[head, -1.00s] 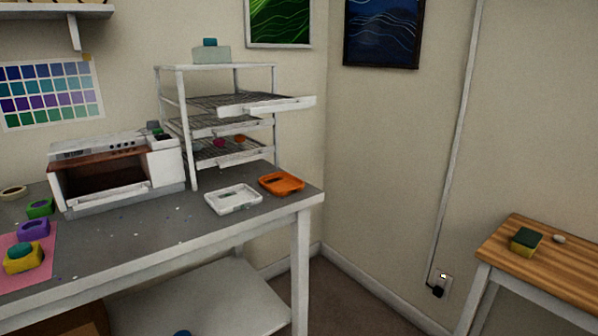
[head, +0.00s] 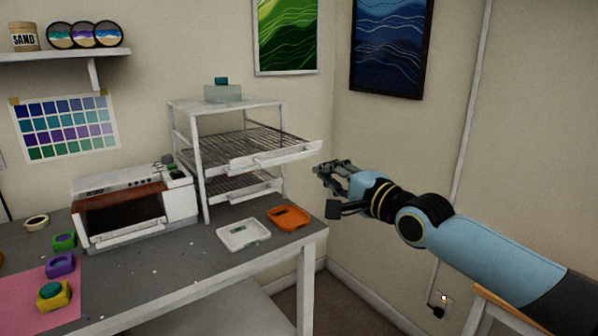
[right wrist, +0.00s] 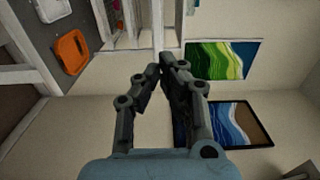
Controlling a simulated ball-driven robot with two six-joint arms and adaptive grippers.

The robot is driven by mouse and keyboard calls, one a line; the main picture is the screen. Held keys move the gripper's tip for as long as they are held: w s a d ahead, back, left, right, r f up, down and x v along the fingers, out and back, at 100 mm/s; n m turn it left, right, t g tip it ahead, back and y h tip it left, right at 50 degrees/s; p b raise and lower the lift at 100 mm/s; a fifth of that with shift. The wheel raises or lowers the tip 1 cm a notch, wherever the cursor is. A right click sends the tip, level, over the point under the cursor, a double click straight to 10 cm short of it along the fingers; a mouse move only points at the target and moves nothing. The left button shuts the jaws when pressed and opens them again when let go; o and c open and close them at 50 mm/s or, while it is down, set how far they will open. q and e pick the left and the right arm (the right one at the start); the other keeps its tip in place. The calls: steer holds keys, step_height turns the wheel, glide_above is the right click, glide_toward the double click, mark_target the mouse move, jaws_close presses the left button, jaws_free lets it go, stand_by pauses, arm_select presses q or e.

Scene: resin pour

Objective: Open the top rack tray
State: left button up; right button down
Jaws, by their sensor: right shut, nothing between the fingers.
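The white wire rack (head: 198,170) stands on the grey table. Its top tray (head: 276,155) has a wire bottom and a pale front bar; it sticks out past the rack's posts towards the right. A lower tray (head: 246,191) sits further in beneath it. My right gripper (head: 319,169) is just right of the top tray's right end and slightly below it in the head view, shut and empty. In the right wrist view its fingertips (right wrist: 160,69) meet, with part of the rack beyond them; contact with the tray cannot be made out. My left gripper is not in view.
A white mould tray (head: 243,234) and an orange one (head: 289,218) lie at the table's right end. A small oven (head: 125,208) stands left of the rack. A pale block (head: 222,94) is on the rack top. The wooden side table (head: 505,305) is at lower right.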

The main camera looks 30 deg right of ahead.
mark_target(292, 157)
steer(key=w+b, duration=0.1)
steer(key=w, duration=0.2)
steer(key=w+b, duration=0.1)
steer(key=w, duration=0.2)
steer(key=w+b, duration=0.1)
steer(key=w, duration=0.3)
steer(key=shift+a+b, duration=0.4)
